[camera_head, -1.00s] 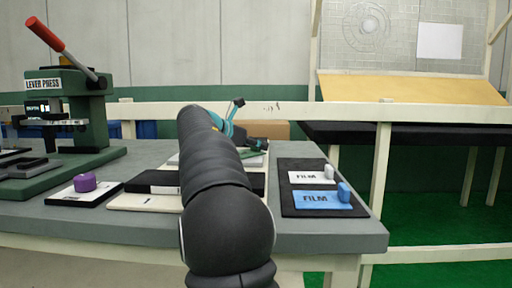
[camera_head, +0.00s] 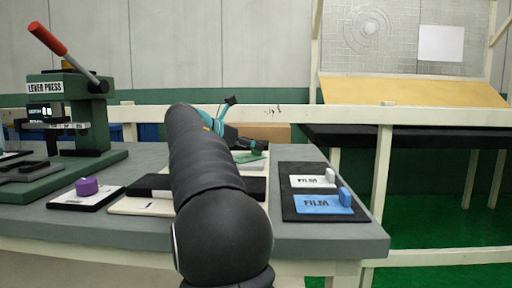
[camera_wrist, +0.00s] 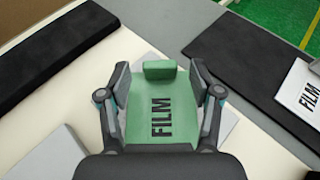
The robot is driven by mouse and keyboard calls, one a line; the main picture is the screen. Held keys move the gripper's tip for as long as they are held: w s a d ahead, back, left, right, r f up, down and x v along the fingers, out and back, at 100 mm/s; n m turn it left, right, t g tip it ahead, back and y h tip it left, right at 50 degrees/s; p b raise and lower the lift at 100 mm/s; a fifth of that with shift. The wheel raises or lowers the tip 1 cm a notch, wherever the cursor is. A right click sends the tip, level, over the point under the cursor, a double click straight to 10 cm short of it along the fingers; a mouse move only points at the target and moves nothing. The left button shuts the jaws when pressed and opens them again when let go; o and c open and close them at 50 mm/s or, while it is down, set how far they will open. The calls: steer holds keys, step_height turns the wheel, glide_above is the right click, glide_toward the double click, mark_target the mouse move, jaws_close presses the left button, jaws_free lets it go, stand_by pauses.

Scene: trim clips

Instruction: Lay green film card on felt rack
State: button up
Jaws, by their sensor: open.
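The green film card (camera_wrist: 180,110) has a raised green tab (camera_wrist: 159,70) at its far end and black FILM lettering. It lies on a pale surface, and a small part shows in the head view (camera_head: 256,157). My gripper (camera_wrist: 160,76) is open, with a finger on each side of the card near its tab; I see gaps between the fingers and the tab. The black felt rack (camera_head: 300,167) lies at the table's right end, holding a white film card (camera_head: 308,182) and a blue film card (camera_head: 318,205). The rack is at upper right in the wrist view (camera_wrist: 250,55).
A black bar (camera_head: 148,184) lies on a pale board (camera_head: 140,207) left of my arm. A purple-knobbed plate (camera_head: 87,187) and a lever press (camera_head: 80,120) stand further left. A white rail (camera_head: 330,115) runs behind the table.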

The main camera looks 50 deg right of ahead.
steer(key=p+v, duration=0.1)
steer(key=v, duration=0.7)
steer(key=shift+a+r, duration=0.1)
steer(key=shift+a, duration=0.1)
